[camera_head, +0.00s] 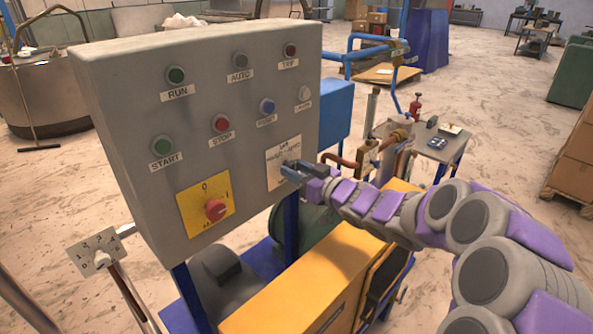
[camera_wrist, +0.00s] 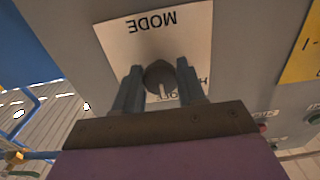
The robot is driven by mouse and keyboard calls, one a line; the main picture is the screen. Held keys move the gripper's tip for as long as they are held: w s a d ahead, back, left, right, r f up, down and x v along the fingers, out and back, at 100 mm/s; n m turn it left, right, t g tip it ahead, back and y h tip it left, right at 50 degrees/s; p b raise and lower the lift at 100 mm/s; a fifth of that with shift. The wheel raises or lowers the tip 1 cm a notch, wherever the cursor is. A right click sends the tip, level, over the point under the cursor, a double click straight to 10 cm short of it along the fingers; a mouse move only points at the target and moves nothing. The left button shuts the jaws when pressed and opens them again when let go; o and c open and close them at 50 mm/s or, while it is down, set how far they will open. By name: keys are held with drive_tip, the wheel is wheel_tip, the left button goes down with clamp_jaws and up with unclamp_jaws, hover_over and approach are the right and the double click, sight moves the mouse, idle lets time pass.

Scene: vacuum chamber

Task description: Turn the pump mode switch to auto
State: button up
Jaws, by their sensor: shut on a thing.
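The pump mode switch is a dark round knob (camera_wrist: 160,77) on a pale label plate (camera_wrist: 188,30) that reads MODE, upside down in the wrist view. In the head view the label plate (camera_head: 279,176) is at the lower right of the grey control panel (camera_head: 133,119). My gripper (camera_head: 290,170) reaches it from the right. In the wrist view my gripper (camera_wrist: 160,88) has one finger on each side of the knob, shut on it. A light pointer mark shows on the knob, towards the gripper. The fingers hide part of the label, so the full position markings are not readable.
A red rotary switch (camera_head: 215,209) on a yellow plate sits left of the mode switch. Buttons and lamps, including a blue button (camera_head: 267,106), are above. A yellow housing (camera_head: 304,292) lies below the panel. A small table (camera_head: 439,145) stands behind on the right.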

drive_tip(key=shift+r+p, duration=0.15)
drive_tip(key=shift+p, duration=0.6)
drive_tip(key=m+p, duration=0.1)
drive_tip(key=p, duration=0.3)
drive_tip(key=shift+r+m, duration=0.25)
drive_tip(key=shift+m, duration=0.15)
drive_tip(key=m+p, duration=0.1)
drive_tip(key=p, duration=0.3)
drive_tip(key=shift+m+p, duration=0.4)
drive_tip(key=m+p, duration=0.3)
drive_tip(key=p, duration=0.3)
drive_tip(key=shift+p, duration=0.35)
drive_tip(key=m+p, duration=0.2)
drive_tip(key=p, duration=0.1)
drive_tip(key=shift+f, duration=0.15)
drive_tip(key=shift+f+m+p, duration=0.1)
drive_tip(key=shift+m+p, duration=0.2)
drive_tip(key=shift+p, duration=0.1)
drive_tip(key=o, duration=1.1)
drive_tip(key=shift+f, duration=0.1)
drive_tip(key=shift+c, duration=0.2)
